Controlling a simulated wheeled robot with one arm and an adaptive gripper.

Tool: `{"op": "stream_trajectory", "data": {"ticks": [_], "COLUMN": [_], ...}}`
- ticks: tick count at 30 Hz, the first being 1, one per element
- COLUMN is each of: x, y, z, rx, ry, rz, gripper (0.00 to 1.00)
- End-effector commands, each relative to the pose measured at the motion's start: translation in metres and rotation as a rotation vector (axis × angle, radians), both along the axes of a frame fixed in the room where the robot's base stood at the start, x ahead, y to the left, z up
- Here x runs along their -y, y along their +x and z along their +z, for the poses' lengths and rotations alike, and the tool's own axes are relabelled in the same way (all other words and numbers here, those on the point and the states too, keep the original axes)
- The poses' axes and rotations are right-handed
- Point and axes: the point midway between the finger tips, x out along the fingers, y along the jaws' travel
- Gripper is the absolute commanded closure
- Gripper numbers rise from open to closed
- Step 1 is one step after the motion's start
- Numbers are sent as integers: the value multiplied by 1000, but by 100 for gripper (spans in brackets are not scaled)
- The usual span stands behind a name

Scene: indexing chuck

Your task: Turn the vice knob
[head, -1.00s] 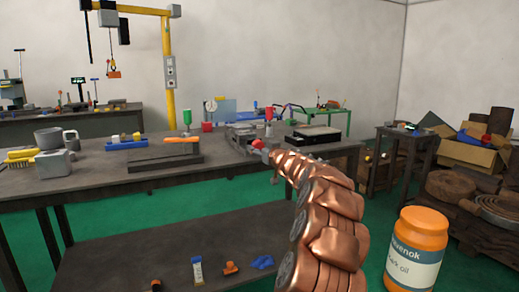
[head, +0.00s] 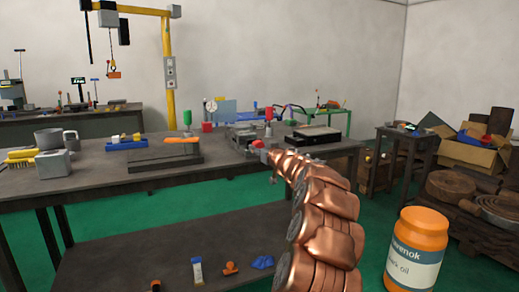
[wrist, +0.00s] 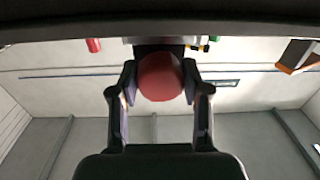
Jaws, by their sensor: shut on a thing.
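The round red vice knob (wrist: 160,80) fills the space between the two fingers of my gripper (wrist: 160,76) in the wrist view, with a dark finger on each side of it. My gripper is shut on the knob. In the head view the grey vice (head: 243,137) stands near the front edge of the bench, and my copper-coloured arm reaches up to it from the lower right.
The dark bench (head: 100,172) also carries a flat dark block (head: 163,159), a grey mug (head: 48,138) and a black-framed plate (head: 317,134). An orange oil jar (head: 417,230) stands at the lower right. Several small items lie on the lower shelf (head: 130,250).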

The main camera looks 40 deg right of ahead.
Motion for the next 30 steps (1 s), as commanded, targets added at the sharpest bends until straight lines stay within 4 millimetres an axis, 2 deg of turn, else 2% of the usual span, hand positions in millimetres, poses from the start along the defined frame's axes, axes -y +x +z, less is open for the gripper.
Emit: {"op": "stream_trajectory", "data": {"ticks": [2,14,30], "x": [0,0,0], "y": [0,0,0], "z": [0,1,0], "rx": [0,-29,-182], "ry": [-1,-80,-516], "rz": [1,1,1], "gripper": [88,88,88]}}
